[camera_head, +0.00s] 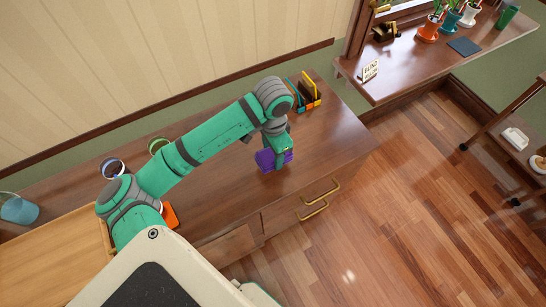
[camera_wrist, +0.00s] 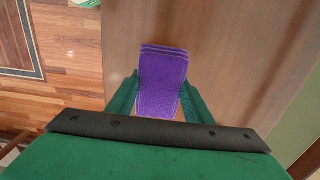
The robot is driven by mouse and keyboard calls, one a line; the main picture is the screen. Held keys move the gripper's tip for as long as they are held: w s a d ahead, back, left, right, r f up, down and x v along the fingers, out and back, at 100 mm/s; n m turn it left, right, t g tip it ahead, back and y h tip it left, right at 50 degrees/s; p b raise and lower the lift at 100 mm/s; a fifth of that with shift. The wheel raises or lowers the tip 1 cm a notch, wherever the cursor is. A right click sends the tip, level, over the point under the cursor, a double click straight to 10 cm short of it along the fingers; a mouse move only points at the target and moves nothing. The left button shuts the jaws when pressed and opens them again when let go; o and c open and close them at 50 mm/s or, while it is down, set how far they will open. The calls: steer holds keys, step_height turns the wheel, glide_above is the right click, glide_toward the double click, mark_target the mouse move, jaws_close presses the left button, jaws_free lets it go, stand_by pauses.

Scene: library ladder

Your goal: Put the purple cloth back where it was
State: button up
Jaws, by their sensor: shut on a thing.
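The purple cloth (camera_head: 265,159) is a folded stack, low over or on the brown cabinet top (camera_head: 325,135) towards its right end. It also shows in the wrist view (camera_wrist: 161,80), between the two green fingers. My gripper (camera_head: 280,157) points down and is shut on the cloth; in the wrist view my gripper (camera_wrist: 158,98) has one finger on each side of it. I cannot tell whether the cloth touches the wood. My arm hides part of the cabinet top.
An upright colourful rack (camera_head: 305,92) stands behind the gripper near the wall. A wooden tray (camera_head: 50,258) lies at far left. The cabinet's right end is clear.

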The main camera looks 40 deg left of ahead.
mark_target(273, 158)
steer(key=shift+w+a+f, duration=0.25)
steer(key=shift+w+f, duration=0.05)
steer(key=shift+f, duration=1.65)
steer(key=shift+f, duration=0.1)
steer(key=o, duration=1)
